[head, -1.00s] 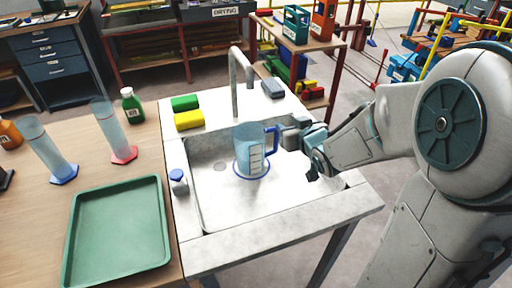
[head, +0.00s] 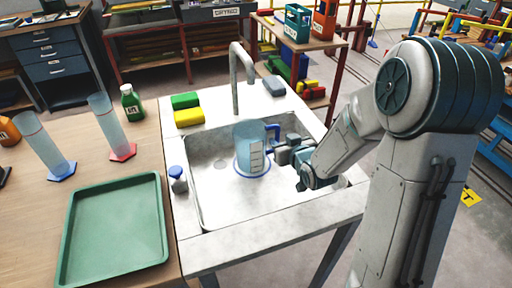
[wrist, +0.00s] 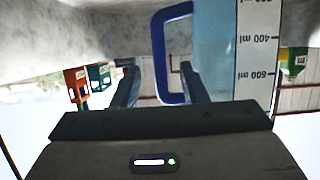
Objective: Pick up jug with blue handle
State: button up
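The jug (head: 243,150) is clear light blue with a blue handle (head: 273,132) and a white scale, standing upright in the sink (head: 212,205). Its handle is on the right side, towards my gripper (head: 283,153). In the wrist view the blue handle (wrist: 160,60) shows between the two fingers of my gripper (wrist: 160,82). The fingers are apart, with a gap between the left finger and the handle bar. The right finger overlaps the handle's loop in the picture; I cannot tell whether it touches. The jug's body (wrist: 215,45) is to the right there.
A faucet (head: 236,75) rises behind the jug. Green (head: 185,100) and yellow (head: 189,117) sponges lie on the sink's back rim. A blue-capped bottle (head: 178,179) stands at the left rim. A green tray (head: 115,230) and two cylinders (head: 110,125) are on the left table.

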aim_at(278, 137)
jog(key=x, duration=0.4)
grip_shut()
jog(key=shift+r, duration=0.15)
